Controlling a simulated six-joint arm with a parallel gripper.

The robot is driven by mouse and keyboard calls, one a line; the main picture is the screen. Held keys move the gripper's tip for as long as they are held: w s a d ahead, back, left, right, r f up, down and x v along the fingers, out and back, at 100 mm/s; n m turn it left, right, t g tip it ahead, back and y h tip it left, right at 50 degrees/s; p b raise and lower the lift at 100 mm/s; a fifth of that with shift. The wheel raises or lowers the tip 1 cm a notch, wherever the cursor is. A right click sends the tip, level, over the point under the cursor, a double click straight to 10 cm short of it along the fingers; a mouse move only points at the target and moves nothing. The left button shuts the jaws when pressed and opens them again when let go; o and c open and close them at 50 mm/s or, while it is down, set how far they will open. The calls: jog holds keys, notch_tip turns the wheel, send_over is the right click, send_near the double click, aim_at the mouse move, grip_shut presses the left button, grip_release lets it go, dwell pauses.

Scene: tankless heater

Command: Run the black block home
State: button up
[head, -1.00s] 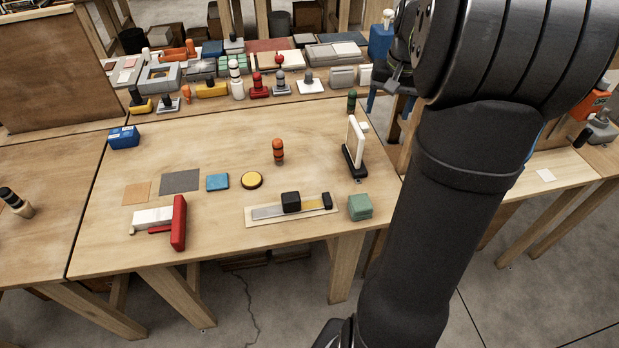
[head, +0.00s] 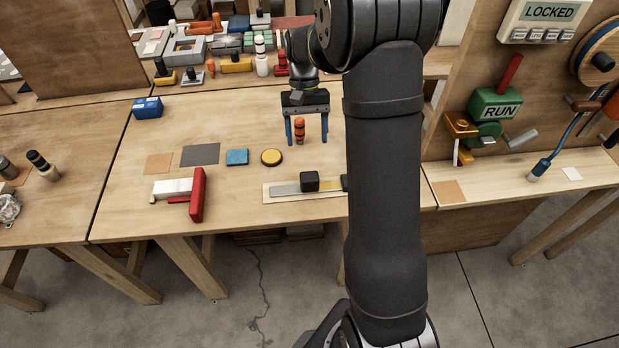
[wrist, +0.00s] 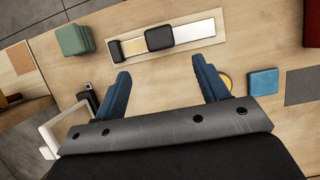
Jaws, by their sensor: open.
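The black block (head: 310,181) sits on a pale board (head: 275,199) with a flat strip, grey on the left and yellow on the right. In the wrist view the block (wrist: 159,37) lies where grey meets yellow (wrist: 133,46). A smaller black end piece (wrist: 115,50) stands at the yellow end, apart from the block. My gripper (head: 306,143) has blue fingers spread wide, empty, above the table and behind the board in the head view. In the wrist view my gripper (wrist: 160,72) points toward the board, with the block ahead between the fingers' lines.
An orange peg (head: 299,130) appears between my fingers in the head view. A yellow disc (head: 271,157), blue tile (head: 237,157) and red-and-white piece (head: 197,194) lie left. A green block (wrist: 75,39) stands beyond the end piece; a white frame (wrist: 65,128) is nearby.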

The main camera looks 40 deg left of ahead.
aim_at(309, 175)
jog(key=x, duration=1.3)
jog(key=c, duration=1.4)
jog(key=s+a, duration=0.6)
jog(key=o, duration=1.4)
jog(key=v, duration=1.7)
jog(key=shift+r, duration=0.2)
